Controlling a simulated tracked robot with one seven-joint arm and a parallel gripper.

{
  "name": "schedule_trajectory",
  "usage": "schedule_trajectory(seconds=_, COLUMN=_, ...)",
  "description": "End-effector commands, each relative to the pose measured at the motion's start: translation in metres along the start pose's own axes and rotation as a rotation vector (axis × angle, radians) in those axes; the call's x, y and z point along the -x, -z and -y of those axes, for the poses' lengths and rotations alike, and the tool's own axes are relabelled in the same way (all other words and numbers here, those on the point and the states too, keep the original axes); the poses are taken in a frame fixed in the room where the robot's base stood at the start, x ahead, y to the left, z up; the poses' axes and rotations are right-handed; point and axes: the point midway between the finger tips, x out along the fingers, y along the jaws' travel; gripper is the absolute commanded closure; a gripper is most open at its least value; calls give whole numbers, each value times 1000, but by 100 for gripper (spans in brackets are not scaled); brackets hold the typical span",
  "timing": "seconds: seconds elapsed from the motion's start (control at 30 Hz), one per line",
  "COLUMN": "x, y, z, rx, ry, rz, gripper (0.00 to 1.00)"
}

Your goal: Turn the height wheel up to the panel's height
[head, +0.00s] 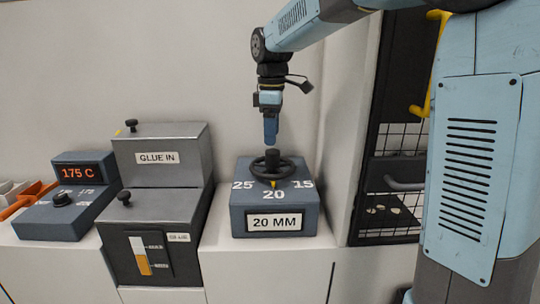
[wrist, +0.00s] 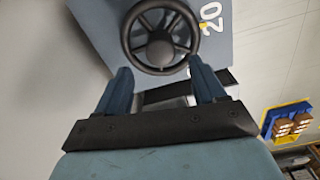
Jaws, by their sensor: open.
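The height wheel (head: 272,169) is a dark spoked handwheel with a hub knob, on top of a blue-grey box (head: 275,208). The box top carries the marks 25, 20 and 15, and a yellow pointer (head: 273,184) sits at 20. The front label (head: 275,222) reads 20 MM. My gripper (head: 271,140) points down just above the wheel's hub. In the wrist view the wheel (wrist: 160,37) lies beyond the open, empty fingers (wrist: 162,88), apart from them. No panel can be made out.
Further left is a controller (head: 75,195) reading 175 C. A dark mesh-fronted cabinet (head: 395,150) with a yellow handle stands at the right.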

Motion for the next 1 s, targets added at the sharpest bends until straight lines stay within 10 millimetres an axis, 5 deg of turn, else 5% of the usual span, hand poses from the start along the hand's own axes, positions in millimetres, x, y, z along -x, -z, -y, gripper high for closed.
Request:
schedule_trajectory(seconds=0.4, x=-63, y=-2, z=0, rx=-3, ry=2, rz=1, gripper=31)
schedule_trajectory(seconds=0.87, x=-73, y=-2, z=0, rx=-3, ry=1, rz=0, gripper=31)
schedule_trajectory(seconds=1.0, x=-73, y=-2, z=0, rx=-3, ry=1, rz=0, gripper=43)
